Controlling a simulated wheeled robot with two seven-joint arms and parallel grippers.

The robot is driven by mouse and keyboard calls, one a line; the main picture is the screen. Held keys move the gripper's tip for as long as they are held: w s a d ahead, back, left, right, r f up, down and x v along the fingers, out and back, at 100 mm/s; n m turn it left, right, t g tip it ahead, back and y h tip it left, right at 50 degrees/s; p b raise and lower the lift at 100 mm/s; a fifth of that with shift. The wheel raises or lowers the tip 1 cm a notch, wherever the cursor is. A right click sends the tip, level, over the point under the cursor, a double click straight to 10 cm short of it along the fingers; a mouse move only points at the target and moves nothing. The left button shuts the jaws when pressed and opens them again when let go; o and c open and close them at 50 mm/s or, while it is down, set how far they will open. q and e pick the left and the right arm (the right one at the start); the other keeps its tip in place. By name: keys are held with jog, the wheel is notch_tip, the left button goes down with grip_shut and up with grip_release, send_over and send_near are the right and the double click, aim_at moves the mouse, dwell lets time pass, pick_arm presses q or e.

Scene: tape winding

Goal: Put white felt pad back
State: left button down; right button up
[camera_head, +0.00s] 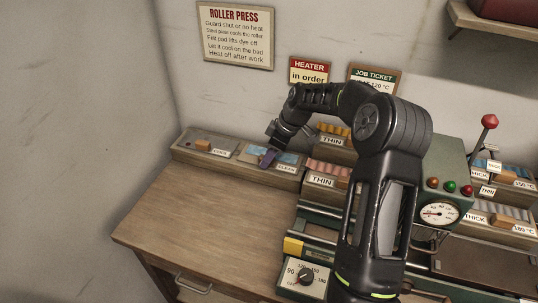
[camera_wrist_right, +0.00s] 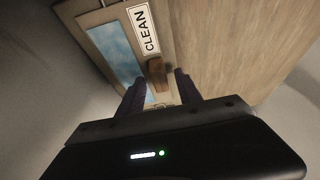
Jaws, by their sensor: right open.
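My right gripper (camera_head: 268,158) reaches down over the tray labelled CLEAN (camera_head: 287,168), with its two dark purple fingers apart. In the right wrist view the open fingers (camera_wrist_right: 158,92) point at a small brown wooden block (camera_wrist_right: 157,72) on the CLEAN tray (camera_wrist_right: 105,33). A blue surface (camera_wrist_right: 122,48) fills part of that tray. I cannot make out a white felt pad for certain; any felt under the block is hidden. My left gripper is not in view.
Trays labelled THIN (camera_head: 321,181) stand to the right, beside the green press with a gauge (camera_head: 438,213). The bench top (camera_head: 200,215) at front left is clear.

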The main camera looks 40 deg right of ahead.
jog(key=shift+s+a+r+p, duration=0.15)
jog(key=shift+s+p, duration=0.05)
jog(key=shift+p, duration=0.5)
jog(key=b+v, duration=0.2)
jog(key=v, duration=1)
jog(key=shift+w, duration=0.2)
jog(key=shift+r, duration=0.1)
